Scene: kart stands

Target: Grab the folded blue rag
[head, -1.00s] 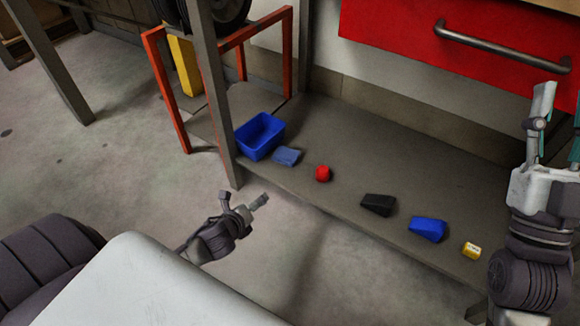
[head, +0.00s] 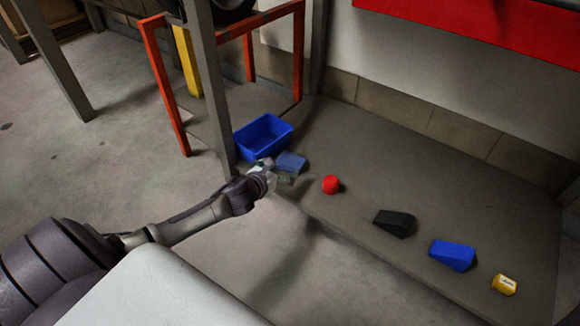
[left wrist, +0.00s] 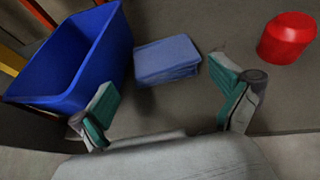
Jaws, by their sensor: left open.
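The folded blue rag (head: 291,161) lies flat on the low grey shelf, just right of the blue bin. In the left wrist view the rag (left wrist: 167,60) shows whole, a little beyond and between my fingertips. My left gripper (head: 279,172) is at the shelf's front edge, close in front of the rag and partly covering it in the head view. In the left wrist view the left gripper (left wrist: 165,108) is open with nothing between its fingers. My right gripper is out of view.
The open blue bin (head: 240,150) stands left of the rag, beside a grey post (head: 208,90). A red round object (head: 331,184) sits to the right. Further right are a black wedge (head: 394,223), a blue wedge (head: 453,255) and a small yellow object (head: 504,284). The shelf behind them is clear.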

